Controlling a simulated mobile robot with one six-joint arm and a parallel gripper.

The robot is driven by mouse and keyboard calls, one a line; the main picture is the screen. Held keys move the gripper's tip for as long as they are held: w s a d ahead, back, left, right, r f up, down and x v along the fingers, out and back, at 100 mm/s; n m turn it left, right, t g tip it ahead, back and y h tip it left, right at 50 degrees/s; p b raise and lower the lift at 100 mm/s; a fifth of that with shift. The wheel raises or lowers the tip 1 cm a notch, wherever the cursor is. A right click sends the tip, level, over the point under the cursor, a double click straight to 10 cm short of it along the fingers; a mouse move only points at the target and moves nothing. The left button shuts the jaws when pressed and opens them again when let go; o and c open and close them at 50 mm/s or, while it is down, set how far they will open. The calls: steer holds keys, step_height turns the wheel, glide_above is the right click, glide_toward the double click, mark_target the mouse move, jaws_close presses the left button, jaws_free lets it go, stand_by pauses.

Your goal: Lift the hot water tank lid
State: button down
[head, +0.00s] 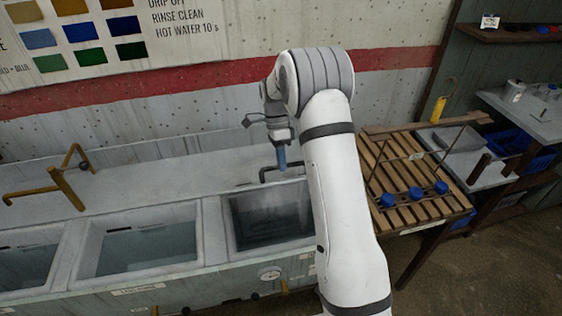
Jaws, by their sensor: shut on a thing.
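The rightmost tank (268,222), with a round gauge on its front, shows a dark interior. No separate lid can be clearly made out on it. A dark bent bar (263,173), like a handle, stands at its back edge. My gripper (280,143) points down above that back edge. It is shut on a blue-grey upright piece (281,157), whose lower end meets the dark bar in the picture. I cannot tell whether they touch or are one part. My arm hides the tank's right side.
Two more tanks (140,247) lie to the left, with a brass tap (62,185) behind them. A slatted wooden rack (412,180) with several blue knobs stands right of my arm. Shelves (540,120) and a blue crate (540,155) are farther right.

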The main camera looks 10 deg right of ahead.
steer(key=shift+w+f, duration=0.1)
steer(key=shift+f, duration=0.25)
steer(key=c, duration=1.8)
jaws_free()
steer(key=o, duration=0.3)
steer(key=shift+w+f, duration=0.2)
steer(key=shift+w, duration=0.15)
steer(key=shift+o, duration=0.5)
steer(key=shift+d+r, duration=0.15)
steer(key=b+v, duration=0.1)
steer(key=v, duration=0.6)
steer(key=shift+w+r, duration=0.15)
steer(key=shift+r, duration=0.2)
